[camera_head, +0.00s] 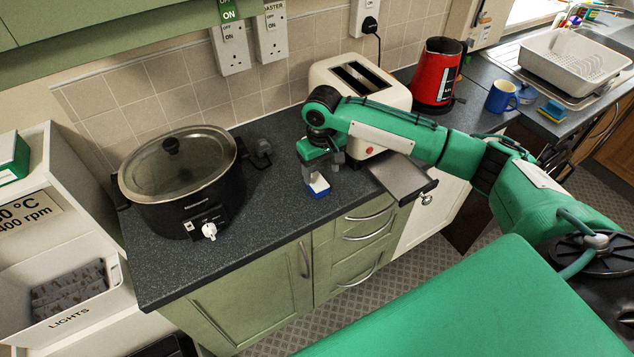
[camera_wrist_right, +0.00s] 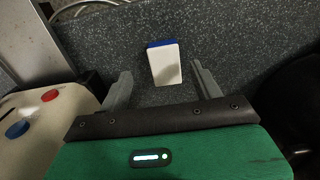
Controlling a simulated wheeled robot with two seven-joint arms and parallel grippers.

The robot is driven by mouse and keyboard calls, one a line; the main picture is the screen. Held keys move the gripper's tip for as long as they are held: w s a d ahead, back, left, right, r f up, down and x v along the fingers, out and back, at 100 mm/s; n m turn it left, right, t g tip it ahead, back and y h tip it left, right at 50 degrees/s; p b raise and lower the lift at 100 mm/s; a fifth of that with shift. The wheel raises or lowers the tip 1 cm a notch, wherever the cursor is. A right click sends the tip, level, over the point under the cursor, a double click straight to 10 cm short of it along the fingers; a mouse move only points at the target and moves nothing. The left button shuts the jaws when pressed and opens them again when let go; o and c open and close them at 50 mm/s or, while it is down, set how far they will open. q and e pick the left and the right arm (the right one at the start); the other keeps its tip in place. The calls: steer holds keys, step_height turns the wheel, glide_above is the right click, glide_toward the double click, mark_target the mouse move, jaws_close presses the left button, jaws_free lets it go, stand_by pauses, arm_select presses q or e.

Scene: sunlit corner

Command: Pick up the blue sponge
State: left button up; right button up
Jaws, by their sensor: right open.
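A small sponge (camera_head: 318,186) with a white face and a blue side lies on the dark speckled worktop, near its front edge. My right gripper (camera_head: 322,168) points down just above it, with its fingers apart. In the right wrist view, the sponge (camera_wrist_right: 166,66) shows between and slightly beyond the two open fingertips of the right gripper (camera_wrist_right: 161,68), with a gap on each side. No contact is visible. My left gripper is not in view.
A white toaster (camera_head: 352,82) with a grey tray (camera_head: 402,176) stands close behind my right gripper. A black slow cooker (camera_head: 185,185) is to the left. A red kettle (camera_head: 436,75), a blue mug (camera_head: 502,97) and another blue-and-yellow sponge (camera_head: 552,111) are to the right.

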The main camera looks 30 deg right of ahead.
mark_target(317, 181)
steer(key=shift+w+a+f+p, duration=0.15)
steer(key=shift+f+p, duration=0.2)
steer(key=shift+f, duration=0.15)
steer(key=f, duration=0.1)
steer(key=f+p, duration=0.1)
steer(key=f, duration=0.1)
steer(key=shift+w+a+f, duration=0.25)
steer(key=shift+w, duration=0.15)
steer(key=shift+f, duration=0.55)
steer(key=c, duration=1.1)
steer(key=shift+r, duration=0.15)
step_height(317, 181, up, 20)
steer(key=b, duration=0.3)
steer(key=shift+b, duration=0.3)
